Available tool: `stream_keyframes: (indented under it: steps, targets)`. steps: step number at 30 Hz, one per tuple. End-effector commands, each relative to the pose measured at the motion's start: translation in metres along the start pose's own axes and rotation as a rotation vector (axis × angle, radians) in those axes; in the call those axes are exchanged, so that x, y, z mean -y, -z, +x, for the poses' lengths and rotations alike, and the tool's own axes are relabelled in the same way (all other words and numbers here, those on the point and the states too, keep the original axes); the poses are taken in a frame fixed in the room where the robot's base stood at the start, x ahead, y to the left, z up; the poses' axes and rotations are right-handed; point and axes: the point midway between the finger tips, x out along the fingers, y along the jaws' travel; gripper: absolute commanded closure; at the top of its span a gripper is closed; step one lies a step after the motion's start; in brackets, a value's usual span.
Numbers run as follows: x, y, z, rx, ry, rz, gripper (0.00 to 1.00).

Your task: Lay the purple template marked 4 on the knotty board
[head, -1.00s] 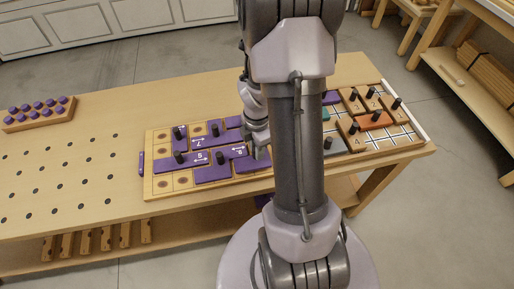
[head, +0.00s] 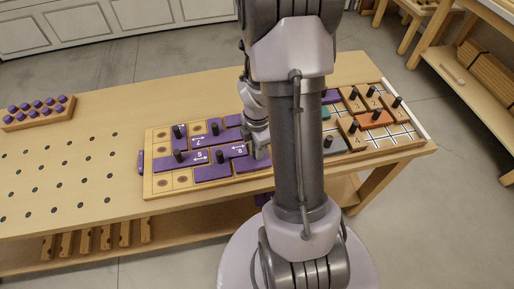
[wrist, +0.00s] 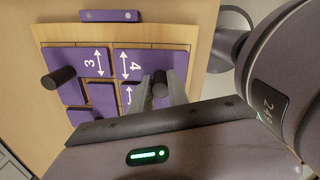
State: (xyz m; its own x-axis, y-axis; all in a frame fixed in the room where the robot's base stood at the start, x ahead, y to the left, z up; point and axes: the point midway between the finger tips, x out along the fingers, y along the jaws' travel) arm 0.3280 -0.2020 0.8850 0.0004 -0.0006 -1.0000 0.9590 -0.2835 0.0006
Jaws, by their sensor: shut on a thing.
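The knotty board (head: 151,186) is a pale wooden frame with dark round knots, lying on the bench and largely covered with purple templates. In the wrist view, the purple template marked 4 (wrist: 148,62) lies beside the purple template marked 3 (wrist: 72,62), near the end of the board with a purple bar (wrist: 110,16). It looks level with its neighbours; full seating cannot be told. My gripper (wrist: 162,88) is shut on the dark peg of template 4. In the head view my gripper (head: 259,150) is low over the board's right part, and my arm hides that end.
To the right, a gridded board (head: 402,139) holds pegged pieces. Several purple knobs fill a wooden rack (head: 38,112) at the far left. The perforated bench top (head: 60,170) on the left is clear. A template with a tall peg (wrist: 60,77) stands near my gripper.

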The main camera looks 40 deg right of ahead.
Motion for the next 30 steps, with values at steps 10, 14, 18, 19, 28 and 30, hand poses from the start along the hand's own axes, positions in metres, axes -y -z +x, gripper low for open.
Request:
stream_keyframes:
  steps: [10,14,18,19,28,30]
  targets:
    - [0.0001,0.0001,0.0073,0.000,0.000,0.000,1.00]
    - [0.0001,0.0000,0.0073,0.000,0.000,0.000,1.00]
    - [0.0002,0.0001,0.0082,0.000,0.000,0.000,1.00]
    - [0.0002,0.0000,0.0085,0.000,0.000,0.000,1.00]
    - [0.0002,0.0001,0.0105,0.000,0.001,0.000,1.00]
    - [0.0002,0.0001,0.0105,0.000,0.001,0.000,1.00]
